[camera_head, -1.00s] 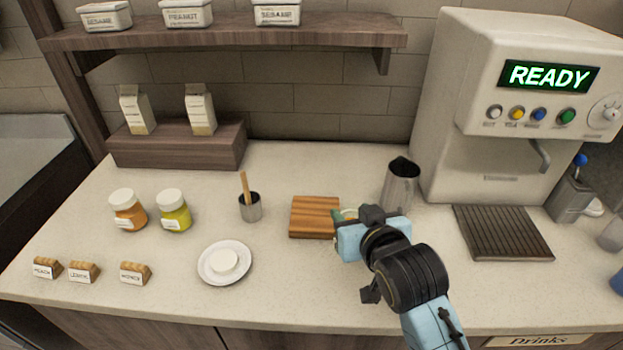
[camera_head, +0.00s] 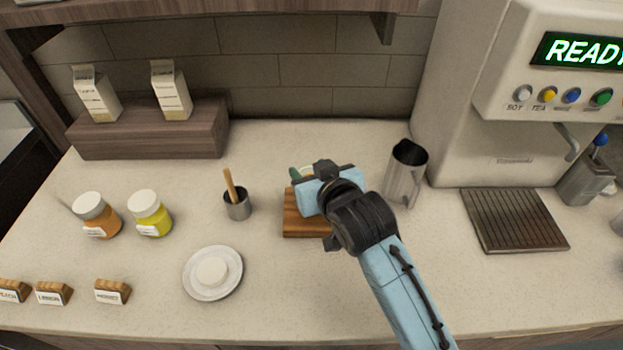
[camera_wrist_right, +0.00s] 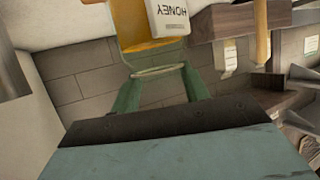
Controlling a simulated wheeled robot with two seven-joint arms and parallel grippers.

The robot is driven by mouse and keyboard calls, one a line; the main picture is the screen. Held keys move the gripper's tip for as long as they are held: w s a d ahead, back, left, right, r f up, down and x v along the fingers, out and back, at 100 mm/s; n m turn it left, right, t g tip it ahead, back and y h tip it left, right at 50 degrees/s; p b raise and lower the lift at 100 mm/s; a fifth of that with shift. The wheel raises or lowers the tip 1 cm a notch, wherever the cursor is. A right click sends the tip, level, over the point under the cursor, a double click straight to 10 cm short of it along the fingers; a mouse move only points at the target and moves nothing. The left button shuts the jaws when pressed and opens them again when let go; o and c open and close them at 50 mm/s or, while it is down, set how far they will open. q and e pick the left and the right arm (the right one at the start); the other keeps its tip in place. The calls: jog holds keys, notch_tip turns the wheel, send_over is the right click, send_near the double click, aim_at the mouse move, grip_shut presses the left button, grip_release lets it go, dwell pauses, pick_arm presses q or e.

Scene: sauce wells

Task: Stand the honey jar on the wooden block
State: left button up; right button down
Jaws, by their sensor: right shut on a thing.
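The wooden block (camera_head: 300,226) is a low, striped brown piece on the counter, partly covered by my right arm in the head view. My right gripper (camera_head: 303,175) is over the block's far part and shut on the honey jar. In the right wrist view the honey jar (camera_wrist_right: 142,46) is amber, with a white HONEY label upside down, between green fingers (camera_wrist_right: 158,88). In the head view the jar is almost fully hidden behind the gripper. I cannot tell whether its base touches the block. My left gripper is not in view.
A steel pitcher (camera_head: 405,178) stands right of the block, and a steel cup (camera_head: 237,206) with a wooden stick stands left. An orange jar (camera_head: 98,216), a yellow jar (camera_head: 150,215) and a white plate (camera_head: 203,291) are further left. The drinks machine (camera_head: 515,150) is at right.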

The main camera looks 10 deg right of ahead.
jog(key=shift+f, duration=0.85)
jog(key=shift+f, duration=0.15)
jog(key=c, duration=0.7)
grip_release()
jog(key=shift+s+r, duration=0.2)
jog(key=v, duration=1.1)
jog(key=shift+s+d+p, duration=0.1)
jog(key=shift+s+p, duration=0.15)
jog(key=shift+p, duration=0.1)
